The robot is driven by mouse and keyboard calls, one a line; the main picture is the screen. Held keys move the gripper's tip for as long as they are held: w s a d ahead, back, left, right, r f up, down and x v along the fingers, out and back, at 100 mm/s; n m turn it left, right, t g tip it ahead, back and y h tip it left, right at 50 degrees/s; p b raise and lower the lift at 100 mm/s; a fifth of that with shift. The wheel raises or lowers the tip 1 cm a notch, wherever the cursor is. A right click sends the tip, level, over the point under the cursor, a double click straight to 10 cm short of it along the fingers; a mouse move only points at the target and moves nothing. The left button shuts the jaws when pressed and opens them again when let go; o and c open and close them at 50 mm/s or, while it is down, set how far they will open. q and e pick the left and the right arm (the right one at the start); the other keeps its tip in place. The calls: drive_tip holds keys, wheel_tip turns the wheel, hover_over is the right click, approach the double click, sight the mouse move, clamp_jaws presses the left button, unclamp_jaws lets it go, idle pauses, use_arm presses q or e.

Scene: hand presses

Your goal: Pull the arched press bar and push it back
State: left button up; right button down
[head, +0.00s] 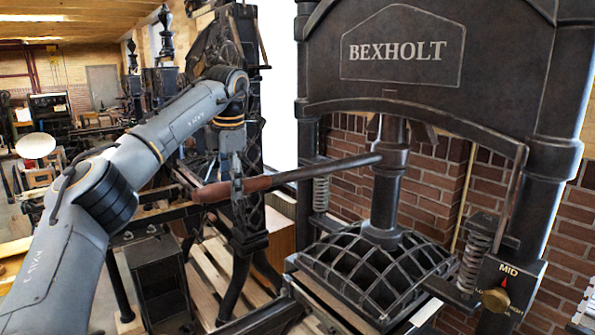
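The press bar (325,167) is a dark metal rod with a brown wooden handle (258,184) at its left end. It runs out to the left from the upright spindle (388,180) of the black press marked BEXHOLT. My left arm comes in from the left, and my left gripper (238,187) points down at the wooden handle. A dark finger crosses in front of the handle; the other finger is hidden or too dark to make out, so I cannot tell whether it grips. My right gripper is out of view.
The press frame (422,85) fills the right side, with a domed ribbed platen (375,270) below the spindle. A dial marked MID (495,299) is at the lower right. Another dark press (250,120) stands behind my gripper. A brick wall is behind.

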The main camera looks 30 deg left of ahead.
use_arm(q)
drive_tip(key=shift+o, duration=1.4)
drive_tip(key=shift+a+f, duration=0.25)
drive_tip(key=shift+a, duration=0.05)
drive_tip(key=shift+d+r, duration=0.2)
drive_tip(key=shift+d, duration=0.2)
drive_tip(key=shift+d+r, duration=0.1)
drive_tip(key=shift+r, duration=0.2)
drive_tip(key=shift+s+d+r, duration=0.1)
drive_tip(key=shift+d+r, duration=0.05)
drive_tip(key=shift+r, duration=1.2)
drive_tip(key=shift+s+d+r, duration=0.1)
drive_tip(key=shift+d+r, duration=0.05)
drive_tip(key=shift+r, duration=1.2)
drive_tip(key=shift+s+d+r, duration=0.1)
drive_tip(key=shift+d+r, duration=0.05)
drive_tip(key=shift+r, duration=1.2)
drive_tip(key=shift+f, duration=0.1)
